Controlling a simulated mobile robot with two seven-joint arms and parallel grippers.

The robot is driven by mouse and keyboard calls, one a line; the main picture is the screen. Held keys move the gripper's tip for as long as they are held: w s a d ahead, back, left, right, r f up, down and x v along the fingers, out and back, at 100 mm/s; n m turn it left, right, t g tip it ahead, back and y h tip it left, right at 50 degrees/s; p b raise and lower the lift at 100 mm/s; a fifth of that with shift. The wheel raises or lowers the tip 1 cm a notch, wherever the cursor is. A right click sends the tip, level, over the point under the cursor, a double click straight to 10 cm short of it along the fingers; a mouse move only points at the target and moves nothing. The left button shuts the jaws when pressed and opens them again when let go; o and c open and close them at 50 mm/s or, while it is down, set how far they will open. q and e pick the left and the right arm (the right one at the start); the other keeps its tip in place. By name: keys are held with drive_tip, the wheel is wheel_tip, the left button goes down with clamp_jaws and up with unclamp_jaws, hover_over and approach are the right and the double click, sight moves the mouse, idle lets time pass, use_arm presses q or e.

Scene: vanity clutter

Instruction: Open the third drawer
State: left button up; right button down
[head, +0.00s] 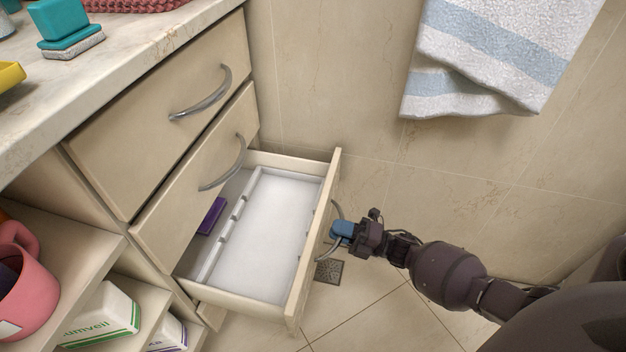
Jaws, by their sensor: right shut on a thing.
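The third drawer (312,240) is the lowest of the drawers in view, and it stands pulled well out of the vanity. Its inside shows a white tray (270,240) and a small purple thing (211,216) at the left. My right gripper (340,232) is at the outer side of the drawer front, shut on the drawer's curved metal handle (338,209). The fingertips hide part of the handle. The two drawers above, the top one (160,115) and the second one (200,185), are shut. My left gripper is not in view.
The marble counter (140,45) carries a teal brush (62,22) and a yellow thing (10,76). Open shelves at the lower left hold a pink mug (28,285) and boxes (103,317). A striped towel (490,60) hangs on the tiled wall. A floor drain (329,272) lies below.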

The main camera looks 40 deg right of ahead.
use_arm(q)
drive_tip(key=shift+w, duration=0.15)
use_arm(e)
drive_tip(key=r+v, duration=0.1)
drive_tip(key=v, duration=0.6)
drive_tip(key=shift+s+d+r, duration=0.2)
drive_tip(key=c, duration=1.1)
unclamp_jaws()
drive_tip(key=shift+o, duration=0.2)
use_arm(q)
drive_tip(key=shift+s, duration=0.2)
use_arm(e)
drive_tip(key=v, duration=1)
drive_tip(key=shift+s+d, duration=0.25)
drive_tip(key=shift+s, duration=0.05)
